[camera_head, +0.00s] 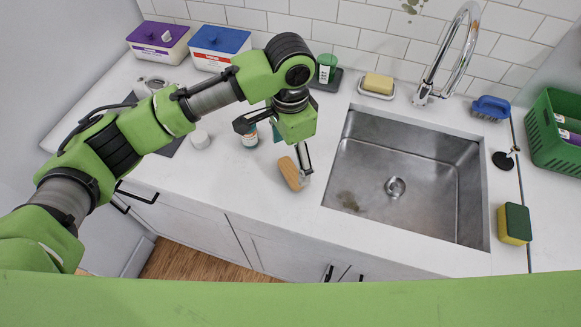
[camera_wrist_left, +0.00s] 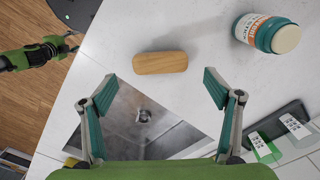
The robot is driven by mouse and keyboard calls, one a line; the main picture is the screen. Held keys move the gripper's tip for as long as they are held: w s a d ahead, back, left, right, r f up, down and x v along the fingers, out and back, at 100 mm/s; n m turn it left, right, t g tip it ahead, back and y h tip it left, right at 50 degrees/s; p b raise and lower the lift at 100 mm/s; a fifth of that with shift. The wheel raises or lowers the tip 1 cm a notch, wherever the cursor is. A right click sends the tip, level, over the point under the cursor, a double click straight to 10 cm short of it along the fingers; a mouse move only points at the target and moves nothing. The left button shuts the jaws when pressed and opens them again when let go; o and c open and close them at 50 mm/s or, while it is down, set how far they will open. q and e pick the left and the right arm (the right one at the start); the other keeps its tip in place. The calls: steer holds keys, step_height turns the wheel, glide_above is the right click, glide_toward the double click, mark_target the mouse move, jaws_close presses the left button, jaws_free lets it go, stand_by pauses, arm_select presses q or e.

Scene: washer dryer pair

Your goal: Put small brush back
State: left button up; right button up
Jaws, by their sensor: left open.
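A small brush with a light wooden back (camera_head: 288,174) lies on the white counter, left of the sink. It also shows in the left wrist view (camera_wrist_left: 160,62), just beyond the fingertips; its bristles are hidden. My left gripper (camera_head: 274,148) is open above the counter close to the brush, and one finger overlaps it in the head view. In the left wrist view the open fingers (camera_wrist_left: 158,85) are empty. A green arm end, seemingly my right gripper (camera_wrist_left: 70,42), shows small in the left wrist view; its fingers are too small to read.
The steel sink (camera_head: 405,185) is right of the brush. A white-capped bottle (camera_wrist_left: 268,33) stands near it. A dark tray (camera_head: 335,82) holds a green-lidded container at the back. A blue brush (camera_head: 491,107), a sponge (camera_head: 515,224) and a green basket (camera_head: 555,140) are at right.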

mark_target(291, 172)
arm_select(q)
step_height(291, 172, up, 6)
steer(key=b, duration=0.1)
steer(key=shift+r, duration=0.2)
steer(key=shift+s+f, duration=0.1)
stand_by(0.4)
